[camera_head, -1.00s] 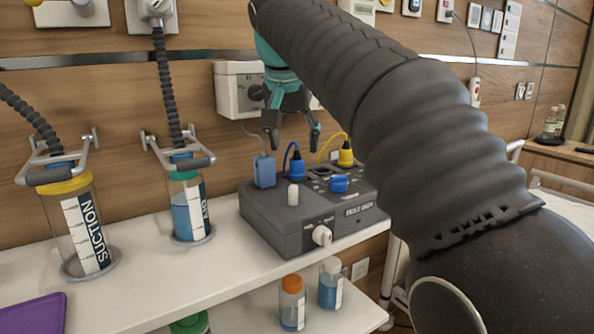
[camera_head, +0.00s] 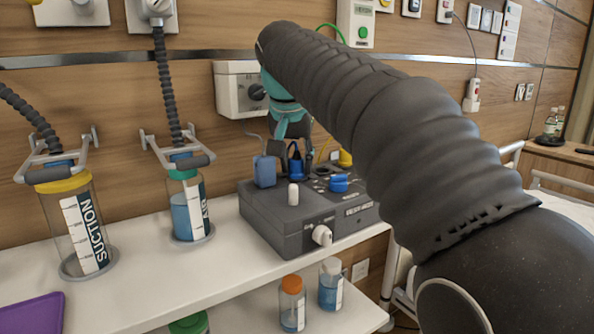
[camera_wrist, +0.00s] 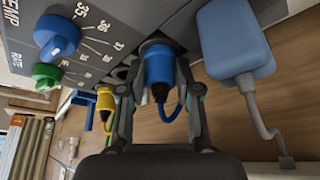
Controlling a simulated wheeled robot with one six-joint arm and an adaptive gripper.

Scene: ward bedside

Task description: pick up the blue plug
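The blue plug (camera_head: 295,170) stands upright in the top of the dark grey box (camera_head: 265,228), with a dark blue cable looping from its upper end. In the wrist view the blue plug (camera_wrist: 159,66) is in the centre. My gripper (camera_head: 296,161) points down over it, with one finger on each side. In the wrist view my gripper (camera_wrist: 157,75) shows its fingers straddling the plug, with a narrow gap on both sides. The fingers look open and do not visibly touch it. They partly hide the plug in the head view.
A pale blue block with a grey cable (camera_head: 264,171) stands close left of the plug. A blue knob (camera_head: 339,183) and white switch (camera_head: 293,195) are on the box. Suction jars (camera_head: 85,225) stand left on the shelf.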

